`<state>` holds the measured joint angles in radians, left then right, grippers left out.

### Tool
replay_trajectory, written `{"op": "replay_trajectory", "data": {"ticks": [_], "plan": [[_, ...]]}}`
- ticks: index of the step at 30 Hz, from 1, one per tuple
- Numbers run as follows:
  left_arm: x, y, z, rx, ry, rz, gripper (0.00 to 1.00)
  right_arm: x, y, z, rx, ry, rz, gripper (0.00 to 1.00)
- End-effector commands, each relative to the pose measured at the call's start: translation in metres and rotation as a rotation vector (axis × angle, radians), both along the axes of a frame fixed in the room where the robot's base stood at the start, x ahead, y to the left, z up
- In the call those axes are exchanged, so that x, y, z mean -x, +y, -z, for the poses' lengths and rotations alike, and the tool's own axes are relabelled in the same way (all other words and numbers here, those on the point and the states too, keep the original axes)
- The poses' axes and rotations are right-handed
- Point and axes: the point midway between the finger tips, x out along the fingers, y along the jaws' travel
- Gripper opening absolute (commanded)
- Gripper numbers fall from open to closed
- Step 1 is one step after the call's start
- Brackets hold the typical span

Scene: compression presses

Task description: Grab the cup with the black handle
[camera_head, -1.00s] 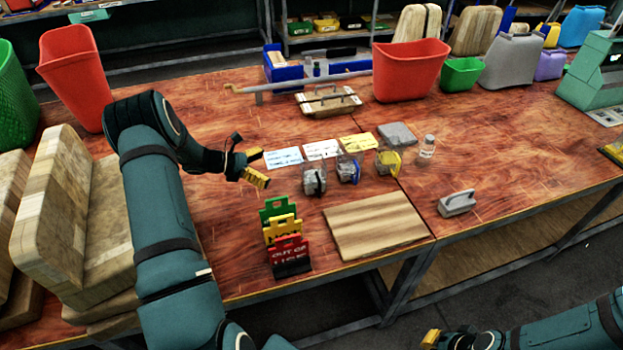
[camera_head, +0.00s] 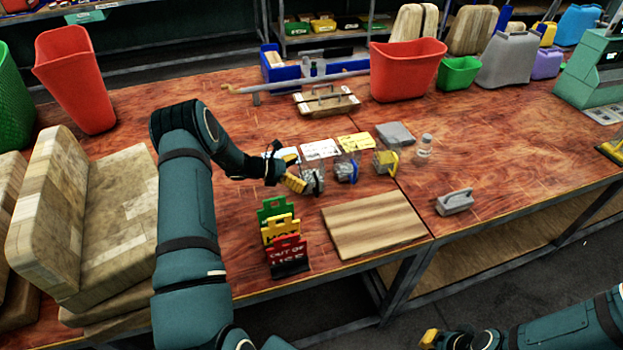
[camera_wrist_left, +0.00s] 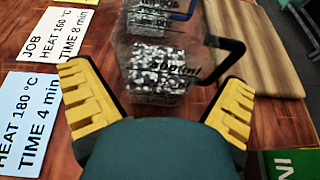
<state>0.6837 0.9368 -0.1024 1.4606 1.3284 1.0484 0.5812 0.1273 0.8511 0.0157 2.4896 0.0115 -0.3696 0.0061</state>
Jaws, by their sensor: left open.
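The clear cup with the black handle (camera_head: 314,181) stands on the wooden table and holds grey-black granules. It also shows in the left wrist view (camera_wrist_left: 155,72), with its handle toward the right finger. My left gripper (camera_head: 295,173) is open and low, just left of this cup. In the wrist view the cup appears between the two yellow fingers, with no grip on it; whether a finger touches the handle is unclear. Similar cups with a blue handle (camera_head: 347,170) and a yellow handle (camera_head: 385,162) stand to its right. My right gripper (camera_head: 430,338) is at the bottom edge, its jaws unclear.
Label cards, one of them yellow (camera_head: 356,141), lie behind the cups. A wooden board (camera_head: 374,224) lies in front. Coloured signs (camera_head: 283,240) stand at front left, close to my left arm. A clear bottle (camera_head: 425,147) stands right of the cups.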

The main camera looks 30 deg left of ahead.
Motion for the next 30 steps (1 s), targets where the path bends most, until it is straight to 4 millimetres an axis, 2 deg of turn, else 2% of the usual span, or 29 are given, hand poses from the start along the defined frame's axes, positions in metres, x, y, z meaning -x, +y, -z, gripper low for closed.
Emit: {"op": "replay_trajectory", "data": {"ticks": [3, 10, 11, 15, 16, 18, 30], "plan": [[-0.0101, -0.0088, 0.0062, -0.001, 0.0, -0.001, 1.0, 0.0001, 0.0, 0.0007, 0.0, 0.0, 0.0, 0.0], [-0.0117, -0.0101, 0.0066, -0.001, 0.0, -0.002, 1.0, 0.0002, 0.0, 0.0007, 0.0, 0.001, 0.0, 0.0], [-0.0117, -0.0101, 0.0066, -0.001, 0.0, -0.001, 0.93, 0.0002, 0.0, 0.0007, 0.0, 0.001, 0.0, 0.0], [-0.0116, -0.0101, 0.0067, -0.001, 0.0, -0.001, 0.44, 0.0002, 0.0, 0.0007, 0.0, 0.001, 0.0, 0.0], [-0.0116, -0.0101, 0.0067, 0.0, 0.0, -0.001, 0.36, 0.0002, 0.0, 0.0007, 0.0, 0.001, 0.0, 0.0], [-0.0116, -0.0101, 0.0067, -0.001, 0.0, -0.001, 0.33, 0.0001, 0.0, 0.0007, 0.0, 0.0, 0.0, 0.0], [-0.0116, -0.0102, 0.0056, 0.0, 0.0, -0.001, 0.32, 0.0001, 0.0, 0.0006, 0.0, 0.0, 0.0, 0.0]]}}
